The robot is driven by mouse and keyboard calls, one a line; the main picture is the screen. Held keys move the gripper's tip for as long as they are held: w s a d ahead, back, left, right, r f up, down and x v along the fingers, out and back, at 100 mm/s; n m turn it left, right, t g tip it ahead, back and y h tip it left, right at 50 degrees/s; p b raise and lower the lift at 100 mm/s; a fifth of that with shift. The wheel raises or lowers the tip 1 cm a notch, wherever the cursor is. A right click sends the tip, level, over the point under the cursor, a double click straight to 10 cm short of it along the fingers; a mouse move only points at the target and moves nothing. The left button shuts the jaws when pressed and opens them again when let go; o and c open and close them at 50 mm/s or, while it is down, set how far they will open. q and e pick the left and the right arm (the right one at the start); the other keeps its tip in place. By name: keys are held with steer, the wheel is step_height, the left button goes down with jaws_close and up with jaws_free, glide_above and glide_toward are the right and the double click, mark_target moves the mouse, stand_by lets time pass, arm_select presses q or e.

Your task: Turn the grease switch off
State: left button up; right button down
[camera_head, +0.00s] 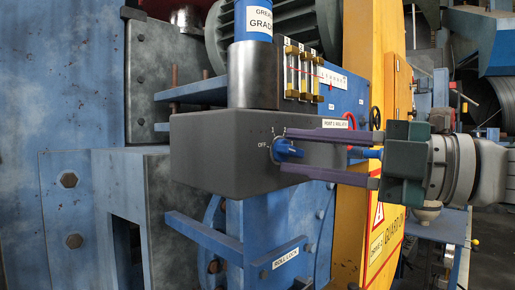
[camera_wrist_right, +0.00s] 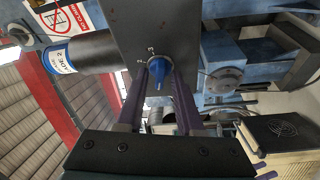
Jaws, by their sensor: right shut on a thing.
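The grease switch is a blue knob (camera_head: 287,149) on the front of a dark grey box (camera_head: 215,160). An "OFF" mark stands to the left of the knob, and small marks sit above it. My right gripper (camera_head: 286,152) reaches in from the right, with one purple finger above the knob and one below. It is shut on the knob. In the right wrist view the knob (camera_wrist_right: 158,66) sits between the tips of the two fingers, and its narrow end points down the picture. My left gripper is not in view.
A dark cylinder with a blue "GREASE" label (camera_head: 253,20) stands on the box. Brass gauges (camera_head: 300,72) are behind it to the right. A yellow guard panel (camera_head: 385,110) rises behind my right gripper. Blue machine frames (camera_head: 80,110) fill the left side.

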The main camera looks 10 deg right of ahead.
stand_by(0.3)
steer(key=c, duration=0.9)
jaws_free()
steer(key=shift+s+d+f+b, duration=0.25)
steer(key=shift+d+b, duration=0.1)
steer(key=shift+b, duration=0.1)
steer(key=b+v, duration=0.9)
steer(key=b, duration=0.2)
steer(key=shift+s+r, duration=0.1)
steer(key=shift+r, duration=0.15)
